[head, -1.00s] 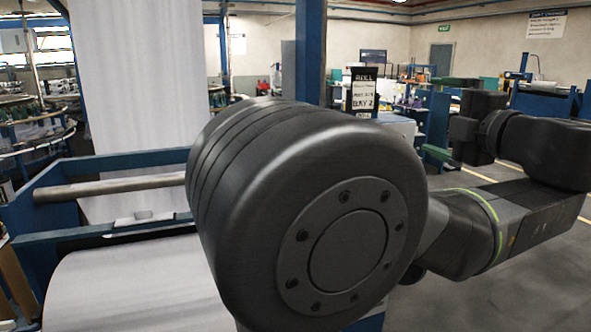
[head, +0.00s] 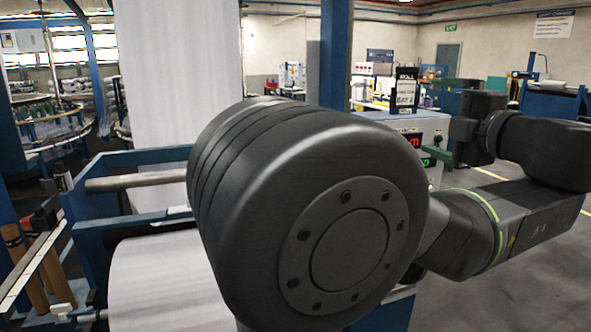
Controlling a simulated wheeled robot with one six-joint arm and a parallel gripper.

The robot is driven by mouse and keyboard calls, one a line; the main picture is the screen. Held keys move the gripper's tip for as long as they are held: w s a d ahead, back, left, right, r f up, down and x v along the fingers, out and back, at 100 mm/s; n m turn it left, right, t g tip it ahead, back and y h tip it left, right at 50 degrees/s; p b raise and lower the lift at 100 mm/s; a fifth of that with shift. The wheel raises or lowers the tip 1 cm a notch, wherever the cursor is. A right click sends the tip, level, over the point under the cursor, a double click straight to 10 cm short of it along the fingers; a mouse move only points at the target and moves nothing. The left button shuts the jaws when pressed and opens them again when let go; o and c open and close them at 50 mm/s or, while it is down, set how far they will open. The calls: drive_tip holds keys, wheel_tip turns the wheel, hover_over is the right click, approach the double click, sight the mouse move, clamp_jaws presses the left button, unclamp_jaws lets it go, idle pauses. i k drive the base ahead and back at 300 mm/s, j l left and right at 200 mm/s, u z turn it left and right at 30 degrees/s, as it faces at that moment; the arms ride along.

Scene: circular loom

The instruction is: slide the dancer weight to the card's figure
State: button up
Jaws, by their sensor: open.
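My gripper (head: 434,119) is at the right, its two green fingers spread apart and pointing left, with nothing between them. A black card with white lettering (head: 405,90) stands on top of the control cabinet, left of my gripper; its figure is too small to read surely. I cannot make out the dancer weight for certain. A small dark block with some red (head: 43,216) sits by the machine frame at the far left, but I cannot tell what it is. My large dark arm joint hides the middle of the view.
A white fabric web (head: 160,90) hangs down behind a steel roller (head: 135,181) on the blue frame. A white roll (head: 165,280) lies below. The control cabinet (head: 432,135) has red and green displays. A blue post (head: 336,55) stands behind. Floor at the lower right is clear.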

sight(43, 220)
drive_tip(key=k+j, duration=0.1)
drive_tip(key=j, duration=0.3)
drive_tip(key=k+j, duration=0.15)
drive_tip(key=j, duration=0.25)
drive_tip(key=k+j, duration=0.1)
drive_tip(key=j, duration=0.3)
drive_tip(key=k+j, duration=0.15)
drive_tip(key=j, duration=0.25)
drive_tip(key=j+u, duration=0.15)
drive_tip(key=j, duration=2.45)
drive_tip(key=i+u, duration=0.05)
